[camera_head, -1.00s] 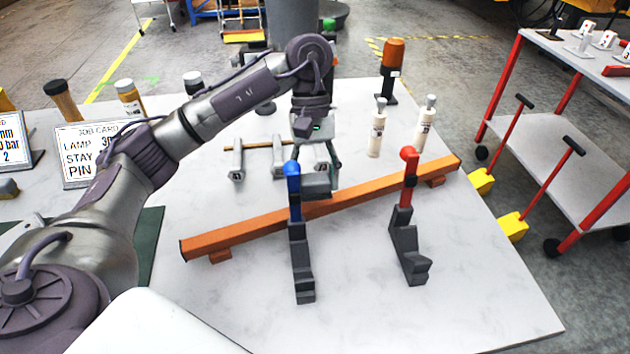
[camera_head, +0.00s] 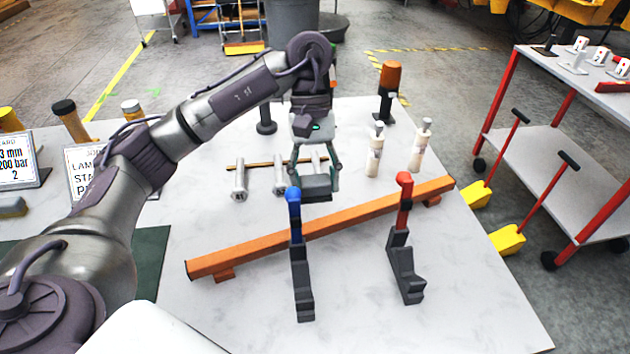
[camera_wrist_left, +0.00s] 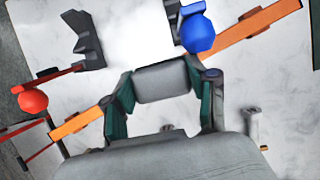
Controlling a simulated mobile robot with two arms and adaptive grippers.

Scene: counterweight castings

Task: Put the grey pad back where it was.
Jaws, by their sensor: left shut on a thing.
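My left gripper (camera_head: 316,178) is shut on the grey pad (camera_head: 316,187), a small dark grey block. In the left wrist view the pad (camera_wrist_left: 161,82) sits crosswise between the two fingers. In the head view the pad appears just above the orange beam (camera_head: 250,247), near the blue-knobbed clamp (camera_head: 298,260); its height over the table is hard to tell. The red-knobbed clamp (camera_head: 402,262) stands to the right. Both clamps have dark stepped bases in front of the beam and upright handles with ball ends. My right gripper is not in view.
Several grey bolt-like pieces (camera_head: 239,182) stand by a thin wooden strip behind the gripper. Two pale bottles (camera_head: 375,152) and an orange-topped lamp (camera_head: 388,85) stand at the back right. Job cards (camera_head: 85,172) are at left. The table front (camera_head: 360,325) is clear.

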